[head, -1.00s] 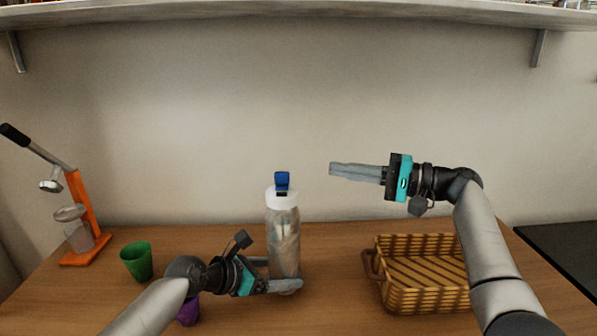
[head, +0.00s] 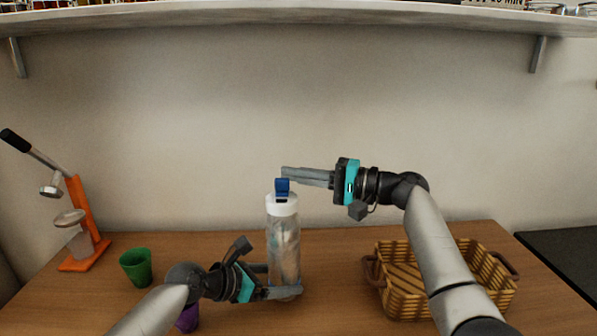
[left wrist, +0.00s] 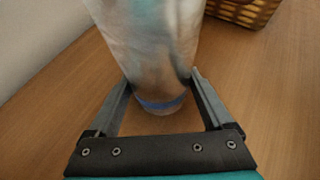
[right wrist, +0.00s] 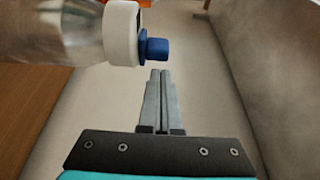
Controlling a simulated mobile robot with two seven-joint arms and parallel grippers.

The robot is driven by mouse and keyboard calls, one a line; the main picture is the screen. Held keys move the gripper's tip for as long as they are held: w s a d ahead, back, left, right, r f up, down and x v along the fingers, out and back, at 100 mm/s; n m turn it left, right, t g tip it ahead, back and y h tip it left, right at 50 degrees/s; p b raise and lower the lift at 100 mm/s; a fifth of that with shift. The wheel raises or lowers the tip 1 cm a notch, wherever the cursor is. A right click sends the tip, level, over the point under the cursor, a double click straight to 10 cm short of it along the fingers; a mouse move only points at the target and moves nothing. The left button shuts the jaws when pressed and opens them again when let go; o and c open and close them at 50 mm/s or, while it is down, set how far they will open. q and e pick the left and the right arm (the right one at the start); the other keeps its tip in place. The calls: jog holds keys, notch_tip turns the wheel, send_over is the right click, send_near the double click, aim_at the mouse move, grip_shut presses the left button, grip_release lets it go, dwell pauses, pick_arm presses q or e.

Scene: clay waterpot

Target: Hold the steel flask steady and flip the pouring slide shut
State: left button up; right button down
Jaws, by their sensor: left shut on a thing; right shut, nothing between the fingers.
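The steel flask (head: 284,245) stands upright on the table, with a white cap and a blue pouring slide (head: 282,187) sticking up from its top. My left gripper (head: 283,282) is shut around the flask low on its body; in the left wrist view the fingers sit on both sides of the flask (left wrist: 152,45). My right gripper (head: 284,172) is shut and empty, its fingertips level with the top of the slide.
A wicker basket (head: 400,305) stands right of the flask under my right arm. A green cup (head: 136,267), a purple cup (head: 187,318) and an orange press (head: 85,225) are on the left. A shelf (head: 300,12) runs overhead. A wall stands behind.

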aim_at(277, 183)
jog(key=shift+s, duration=0.75)
jog(key=shift+s+a, duration=0.15)
jog(key=shift+s, duration=1.5)
jog(key=d, duration=0.9)
jog(key=shift+d, duration=0.3)
jog(key=shift+w, duration=0.1)
